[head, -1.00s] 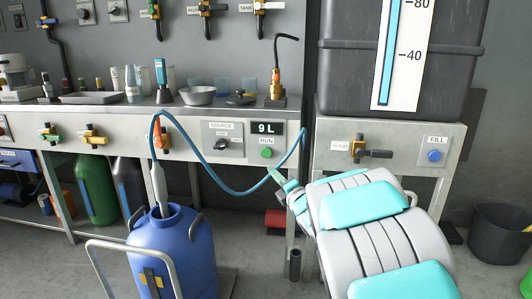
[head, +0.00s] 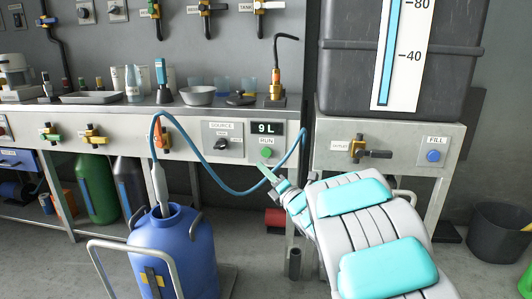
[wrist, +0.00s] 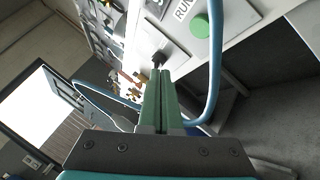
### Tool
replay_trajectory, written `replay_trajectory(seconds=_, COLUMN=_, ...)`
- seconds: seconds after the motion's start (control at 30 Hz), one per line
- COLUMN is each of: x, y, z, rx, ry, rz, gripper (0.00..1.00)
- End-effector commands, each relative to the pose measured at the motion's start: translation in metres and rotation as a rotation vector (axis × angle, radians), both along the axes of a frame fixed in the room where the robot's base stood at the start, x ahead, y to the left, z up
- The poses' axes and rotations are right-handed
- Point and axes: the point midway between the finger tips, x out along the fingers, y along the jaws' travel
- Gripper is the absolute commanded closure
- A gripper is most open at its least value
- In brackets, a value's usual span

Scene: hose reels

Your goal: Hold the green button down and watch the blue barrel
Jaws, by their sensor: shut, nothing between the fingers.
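The green button (head: 266,153) sits under the RUN label on the bench front, below a display (head: 267,128) reading 9 L. It also shows in the wrist view (wrist: 201,25). My gripper (head: 262,167) is shut and empty, its tips just below the button in the head view. In the wrist view the gripper (wrist: 160,73) points left of the button, with a visible gap. The blue barrel (head: 190,259) stands on the floor at lower left. A grey nozzle (head: 159,187) on the blue hose (head: 230,190) hangs into its open mouth; the level inside is hidden.
A black SOURCE knob (head: 221,144) is left of the button. The blue hose loops across the panel near my gripper. A dark tank (head: 346,70) stands at right above a blue FILL button (head: 433,156). A metal handle frame (head: 98,265) stands beside the barrel.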

Motion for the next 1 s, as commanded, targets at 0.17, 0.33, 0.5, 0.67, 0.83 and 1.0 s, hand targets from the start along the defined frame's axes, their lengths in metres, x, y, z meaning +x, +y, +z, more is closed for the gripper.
replay_trajectory(seconds=0.17, x=0.019, y=-0.005, z=0.003, rx=0.001, ry=0.002, rz=-0.002, gripper=1.0)
replay_trajectory(seconds=0.33, x=0.039, y=-0.01, z=0.003, rx=0.001, ry=0.003, rz=-0.002, gripper=1.0)
replay_trajectory(seconds=0.5, x=0.059, y=-0.016, z=-0.002, rx=0.0, ry=0.0, rz=-0.002, gripper=1.0)
replay_trajectory(seconds=0.67, x=0.072, y=-0.017, z=-0.002, rx=0.0, ry=0.001, rz=-0.001, gripper=1.0)
replay_trajectory(seconds=0.83, x=0.075, y=-0.018, z=-0.001, rx=0.0, ry=0.003, rz=-0.001, gripper=1.0)
replay_trajectory(seconds=1.0, x=0.075, y=-0.018, z=-0.001, rx=0.0, ry=0.003, rz=-0.001, gripper=1.0)
